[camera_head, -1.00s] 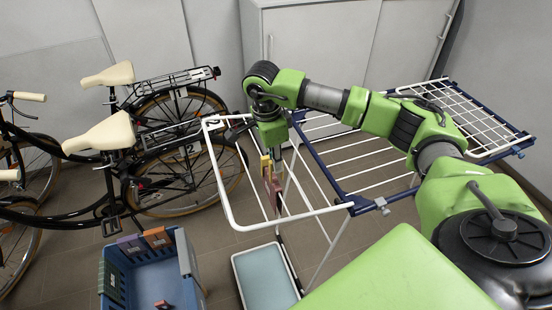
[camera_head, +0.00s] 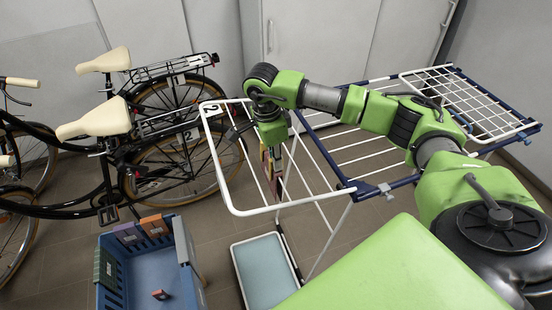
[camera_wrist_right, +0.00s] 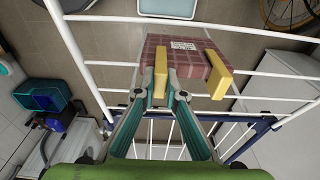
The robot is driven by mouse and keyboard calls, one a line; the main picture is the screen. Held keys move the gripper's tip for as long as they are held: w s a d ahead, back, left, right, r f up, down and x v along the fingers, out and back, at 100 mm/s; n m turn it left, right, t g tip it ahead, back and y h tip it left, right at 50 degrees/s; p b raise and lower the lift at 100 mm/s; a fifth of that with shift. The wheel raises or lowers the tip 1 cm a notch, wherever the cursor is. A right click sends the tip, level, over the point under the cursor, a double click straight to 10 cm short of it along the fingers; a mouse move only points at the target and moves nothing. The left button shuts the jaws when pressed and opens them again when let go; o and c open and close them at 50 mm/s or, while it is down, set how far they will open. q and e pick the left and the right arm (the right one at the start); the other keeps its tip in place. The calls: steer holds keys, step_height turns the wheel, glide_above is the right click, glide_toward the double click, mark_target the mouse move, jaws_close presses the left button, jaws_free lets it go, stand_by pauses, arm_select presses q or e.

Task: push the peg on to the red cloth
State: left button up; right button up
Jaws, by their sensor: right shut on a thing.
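The red checked cloth (camera_wrist_right: 195,58) with a white label hangs over a white rail of the drying rack in the right wrist view. In the head view it shows small and partly hidden (camera_head: 278,182), below my right gripper. My right gripper (camera_wrist_right: 160,84) has its teal fingers shut on a yellow peg (camera_wrist_right: 161,66). That peg overlaps the cloth's left part in the wrist view; I cannot tell how deep it sits over the cloth. A second yellow peg (camera_wrist_right: 217,76) is on the cloth's right part. In the head view my right gripper (camera_head: 274,148) is among the rack's rails. My left gripper is not in view.
The white and blue drying rack (camera_head: 231,198) surrounds the gripper with thin rails. A blue crate (camera_head: 153,264) with coloured items on its rim stands on the floor. A pale-blue tray (camera_head: 265,270) sits beside it. Bicycles (camera_head: 100,118) stand at left, cabinets (camera_head: 312,35) behind.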

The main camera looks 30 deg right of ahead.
steer(key=o, duration=0.8)
steer(key=shift+r, duration=0.1)
step_height(320, 180, up, 12)
steer(key=a, duration=0.1)
steer(key=shift+w+a, duration=0.15)
steer(key=shift+a, duration=0.05)
